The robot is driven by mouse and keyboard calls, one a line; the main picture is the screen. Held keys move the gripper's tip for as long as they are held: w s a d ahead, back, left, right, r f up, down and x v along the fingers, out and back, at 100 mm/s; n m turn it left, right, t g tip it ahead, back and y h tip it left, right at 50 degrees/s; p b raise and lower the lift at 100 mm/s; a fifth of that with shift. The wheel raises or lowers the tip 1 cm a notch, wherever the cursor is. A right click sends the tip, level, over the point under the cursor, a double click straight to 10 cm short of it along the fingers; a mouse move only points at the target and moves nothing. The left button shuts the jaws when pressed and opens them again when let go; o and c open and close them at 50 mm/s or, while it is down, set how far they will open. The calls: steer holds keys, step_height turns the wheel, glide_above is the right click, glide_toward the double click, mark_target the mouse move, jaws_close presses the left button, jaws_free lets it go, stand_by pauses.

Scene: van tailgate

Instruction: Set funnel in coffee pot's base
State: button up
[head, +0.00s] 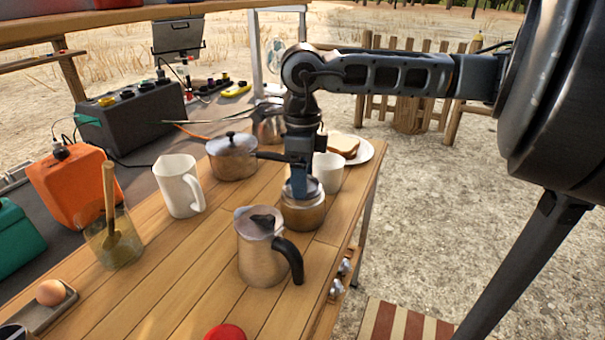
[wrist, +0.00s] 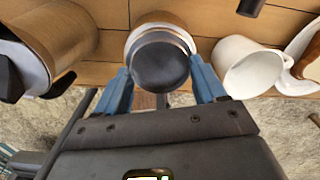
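The coffee pot's base (head: 303,215) is a round metal vessel standing upright on the wooden table. It also shows in the wrist view (wrist: 161,20), behind the funnel. The funnel (wrist: 160,64) appears as a dark, shallow round cup with a metal rim between my blue fingertips. My gripper (head: 300,188) points down, directly over the base, with its fingers closed against the funnel's sides. In the head view the funnel (head: 287,193) is mostly hidden by the fingers, at the level of the base's mouth. I cannot tell whether it is fully seated. The pot's upper part (head: 262,255) with black handle stands in front.
A white mug (head: 329,172) stands close behind the base, near a bread plate (head: 366,152). A lidded saucepan (head: 232,160) and white pitcher (head: 178,186) stand to the left. A glass jar (head: 113,240) holds a wooden utensil. The table's right edge is near.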

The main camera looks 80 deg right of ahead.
steer(key=o, duration=0.5)
steer(key=shift+r, duration=3.9)
